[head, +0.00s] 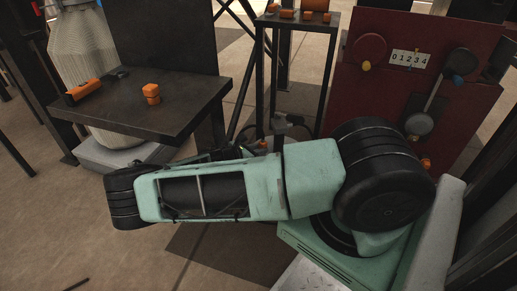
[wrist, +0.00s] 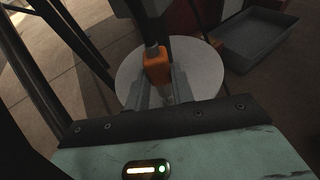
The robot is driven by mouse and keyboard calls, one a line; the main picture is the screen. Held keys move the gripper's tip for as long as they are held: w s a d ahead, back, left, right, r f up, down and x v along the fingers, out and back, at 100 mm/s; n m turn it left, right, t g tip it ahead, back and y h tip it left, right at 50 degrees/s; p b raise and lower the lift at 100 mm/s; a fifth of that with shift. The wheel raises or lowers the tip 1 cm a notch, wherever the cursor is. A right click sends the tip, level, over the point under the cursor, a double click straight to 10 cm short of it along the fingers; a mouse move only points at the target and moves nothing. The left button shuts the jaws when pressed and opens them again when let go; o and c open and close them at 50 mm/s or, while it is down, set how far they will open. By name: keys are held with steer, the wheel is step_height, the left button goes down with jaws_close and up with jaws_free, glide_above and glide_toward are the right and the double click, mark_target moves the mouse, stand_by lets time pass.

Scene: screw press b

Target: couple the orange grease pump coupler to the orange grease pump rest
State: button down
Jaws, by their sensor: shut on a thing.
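My gripper (wrist: 161,84) shows in the wrist view, its two grey fingers shut on an orange block with a grey stub, which I take for the orange grease pump coupler (wrist: 156,66). A pale round disc (wrist: 205,72) lies beyond and below it. In the head view my arm hides most of the gripper and of what it holds. I cannot tell which orange part is the grease pump rest. A low orange piece (head: 84,90) and a small stacked orange piece (head: 151,93) are on the dark table. Another orange part (head: 427,164) is low on the red panel.
The dark table (head: 185,108) stands at left, with a pale ribbed column behind it. A tall stand (head: 268,20) holds several orange pieces. The red panel (head: 385,85) carries a counter and a lever. A grey bin (wrist: 257,40) is at upper right in the wrist view.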

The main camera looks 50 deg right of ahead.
steer(key=shift+f, duration=0.1)
steer(key=shift+f+b, duration=0.65)
steer(key=shift+f, duration=0.6)
steer(key=c, duration=1.1)
jaws_free()
step_height(320, 180, up, 2)
steer(key=shift+r+p, duration=0.2)
steer(key=shift+p, duration=0.45)
steer(key=shift+r+b, duration=0.1)
steer(key=shift+b, duration=0.7)
